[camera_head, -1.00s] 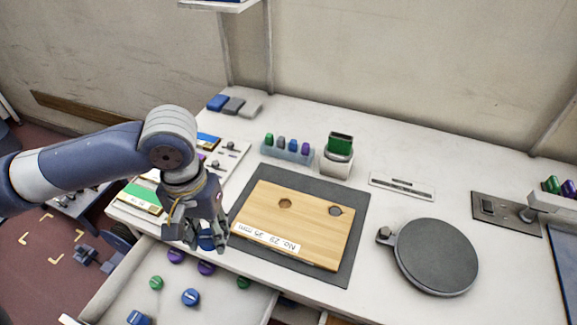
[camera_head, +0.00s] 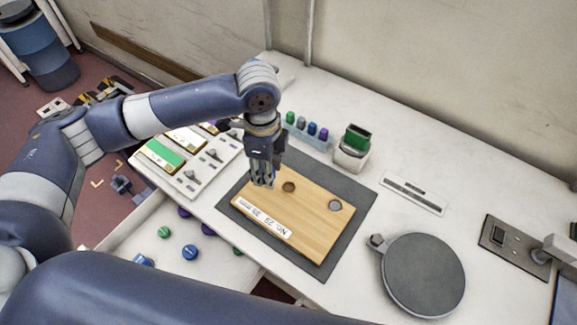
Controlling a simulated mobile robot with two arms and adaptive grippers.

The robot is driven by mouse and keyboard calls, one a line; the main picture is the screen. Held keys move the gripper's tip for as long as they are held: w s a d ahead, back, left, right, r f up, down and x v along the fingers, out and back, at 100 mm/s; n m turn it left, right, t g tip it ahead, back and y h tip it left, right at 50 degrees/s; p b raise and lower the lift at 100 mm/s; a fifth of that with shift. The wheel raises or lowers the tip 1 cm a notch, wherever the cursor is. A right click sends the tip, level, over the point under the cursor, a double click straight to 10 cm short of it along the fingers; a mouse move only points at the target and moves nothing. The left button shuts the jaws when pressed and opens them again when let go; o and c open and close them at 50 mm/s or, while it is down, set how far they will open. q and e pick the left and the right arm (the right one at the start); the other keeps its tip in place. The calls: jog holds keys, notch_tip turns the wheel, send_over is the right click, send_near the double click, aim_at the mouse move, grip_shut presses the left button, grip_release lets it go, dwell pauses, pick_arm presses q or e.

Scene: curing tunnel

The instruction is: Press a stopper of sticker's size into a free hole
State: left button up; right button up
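A wooden board (camera_head: 310,226) lies on a dark mat (camera_head: 337,245). Its white sticker (camera_head: 263,222) is upside down to me and seems to read "No. 29 39 mm". One hole (camera_head: 289,187) looks brown and empty. Another (camera_head: 335,206) shows a grey face; I cannot tell whether a stopper fills it. My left gripper (camera_head: 262,184) points down over the board's far left part, left of the brown hole. Its fingers look close together; whether they hold a stopper is hidden. Loose stoppers, including a blue one (camera_head: 190,252) and a green one (camera_head: 164,232), lie in the open drawer. My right gripper is out of view.
A rack (camera_head: 308,138) of green, grey, blue and purple stoppers stands behind the board, beside a green-topped device (camera_head: 354,147). A white ruler-like plate (camera_head: 413,194) lies right of it. A round dark plate (camera_head: 424,273) occupies the right front. A panel with samples (camera_head: 160,154) is at left.

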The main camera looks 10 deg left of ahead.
pick_arm(q)
jog(key=w+d+f+m+p, duration=0.1)
jog(key=m+p, duration=0.1)
jog(key=m, duration=0.5)
jog(key=w+d+f+m+p, duration=0.1)
jog(key=f+m+p, duration=0.1)
jog(key=m, duration=0.5)
jog(key=w+d+f+m+p, duration=0.1)
jog(key=f+m+p, duration=0.1)
jog(key=m, duration=0.5)
jog(key=shift+w+d+p, duration=0.4)
jog(key=shift+p, duration=0.1)
jog(key=shift+d+f+m, duration=0.15)
jog(key=shift+f+m, duration=0.1)
jog(key=shift+m, duration=0.75)
jog(key=shift+f+m+p, duration=0.15)
jog(key=shift+m+p, duration=0.15)
jog(key=shift+f+m, duration=0.25)
jog(key=shift+m, duration=0.05)
jog(key=shift+f+b, duration=0.5)
jog(key=shift+b, duration=0.15)
jog(key=shift+f+b, duration=0.8)
jog(key=shift+f, duration=0.1)
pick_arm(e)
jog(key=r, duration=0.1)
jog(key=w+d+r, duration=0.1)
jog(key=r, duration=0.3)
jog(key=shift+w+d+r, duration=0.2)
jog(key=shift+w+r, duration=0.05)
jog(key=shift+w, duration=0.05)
